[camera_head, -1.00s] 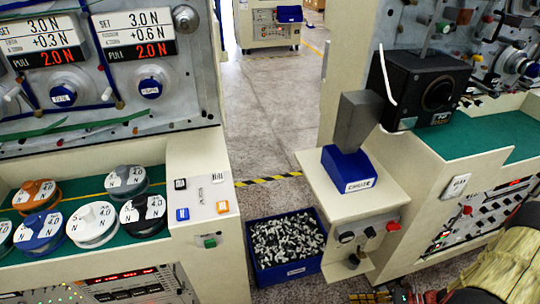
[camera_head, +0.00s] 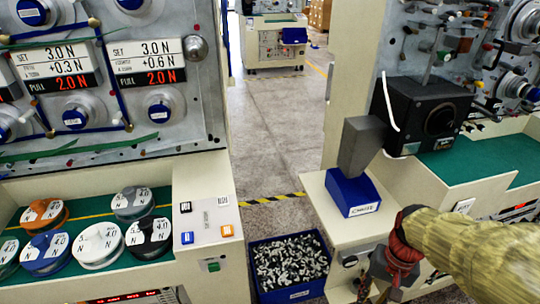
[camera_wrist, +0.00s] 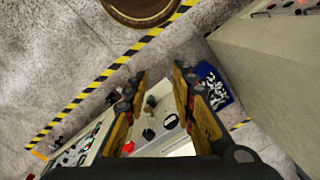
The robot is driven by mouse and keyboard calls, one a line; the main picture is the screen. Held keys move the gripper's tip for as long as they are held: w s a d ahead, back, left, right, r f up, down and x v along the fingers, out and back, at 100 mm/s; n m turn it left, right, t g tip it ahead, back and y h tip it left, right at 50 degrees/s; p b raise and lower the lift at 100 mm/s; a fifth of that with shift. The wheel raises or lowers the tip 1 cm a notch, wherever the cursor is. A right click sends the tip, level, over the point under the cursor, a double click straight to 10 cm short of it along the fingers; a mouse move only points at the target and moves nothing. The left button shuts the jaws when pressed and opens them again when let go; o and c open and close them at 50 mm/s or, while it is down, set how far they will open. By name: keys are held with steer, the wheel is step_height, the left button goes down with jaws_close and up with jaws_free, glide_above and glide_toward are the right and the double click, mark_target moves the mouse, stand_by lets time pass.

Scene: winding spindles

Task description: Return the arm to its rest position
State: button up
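My arm, in a tan ribbed sleeve, reaches in from the right edge of the head view. My gripper (camera_head: 372,291) hangs at its end, low in the picture, in front of the small shelf with the blue chute box. In the wrist view my gripper's fingers (camera_wrist: 158,82) stand apart with yellow inner faces. Nothing is held between them; a pale panel with knobs (camera_wrist: 165,128) shows beyond the gap. In the head view the fingertips are partly cut off by the lower edge.
The shelf (camera_head: 318,211) carries a blue chute box (camera_head: 352,194). A blue bin of small pieces (camera_head: 290,264) stands on the floor to its left. Numbered spools (camera_head: 97,245) sit on the left bench. A striped floor line (camera_wrist: 100,84) crosses open floor in the wrist view.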

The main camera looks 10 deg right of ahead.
steer(key=a+r+n+t+h+p, duration=0.1)
steer(key=a+r+n+t, duration=0.4)
steer(key=a+r, duration=0.7)
step_height(320, 180, up, 4)
steer(key=shift+r+n+t, duration=0.15)
steer(key=shift+n+t, duration=0.25)
steer(key=shift+n, duration=0.2)
